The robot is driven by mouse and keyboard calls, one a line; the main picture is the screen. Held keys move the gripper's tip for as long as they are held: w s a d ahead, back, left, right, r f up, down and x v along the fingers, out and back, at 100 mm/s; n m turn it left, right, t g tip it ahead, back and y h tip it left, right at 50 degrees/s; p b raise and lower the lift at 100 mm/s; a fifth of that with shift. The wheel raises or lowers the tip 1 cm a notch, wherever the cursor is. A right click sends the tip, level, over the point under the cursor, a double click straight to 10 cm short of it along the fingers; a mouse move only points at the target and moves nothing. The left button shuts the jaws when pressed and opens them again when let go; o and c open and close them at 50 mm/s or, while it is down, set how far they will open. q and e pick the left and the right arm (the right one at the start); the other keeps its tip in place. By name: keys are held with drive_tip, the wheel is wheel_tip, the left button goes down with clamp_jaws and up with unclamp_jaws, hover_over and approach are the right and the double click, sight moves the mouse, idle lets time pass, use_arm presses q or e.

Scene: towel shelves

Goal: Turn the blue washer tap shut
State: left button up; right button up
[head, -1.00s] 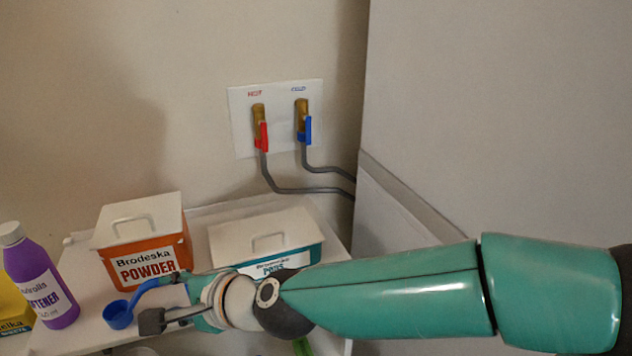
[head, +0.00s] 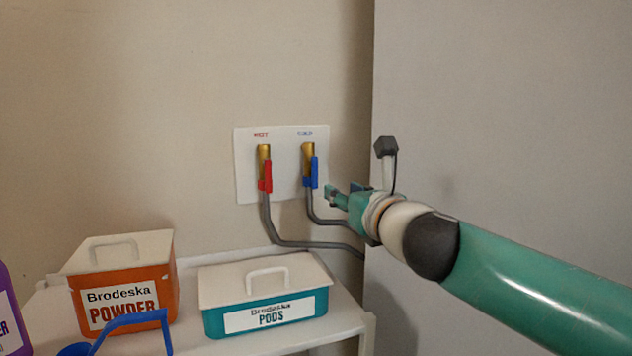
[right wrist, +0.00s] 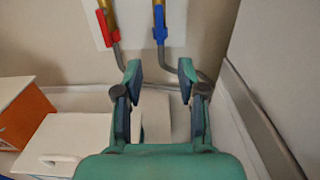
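The blue washer tap handle (head: 311,170) hangs downward on a brass valve on the white wall plate (head: 286,190), under the "COLD" label. My right gripper (head: 344,194) is just right of and slightly below the blue handle, apart from it. In the right wrist view the blue handle (right wrist: 160,25) is at the top, beyond the open, empty fingers (right wrist: 161,78). The red tap handle (head: 266,176) hangs left of the blue one and also shows in the wrist view (right wrist: 108,28). My left gripper is not in view.
Grey hoses (head: 290,243) run from the taps to the right. A tall pale panel (head: 500,110) stands to the right. Below are an orange powder box (head: 125,285), a teal pods box (head: 265,305) and a blue scoop (head: 135,321) on a white shelf. The wall left of the plate is clear.

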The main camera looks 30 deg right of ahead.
sight(315, 176)
drive_tip(key=p+x, duration=0.2)
drive_tip(key=x, duration=1.2)
drive_tip(key=shift+p, duration=0.35)
clamp_jaws()
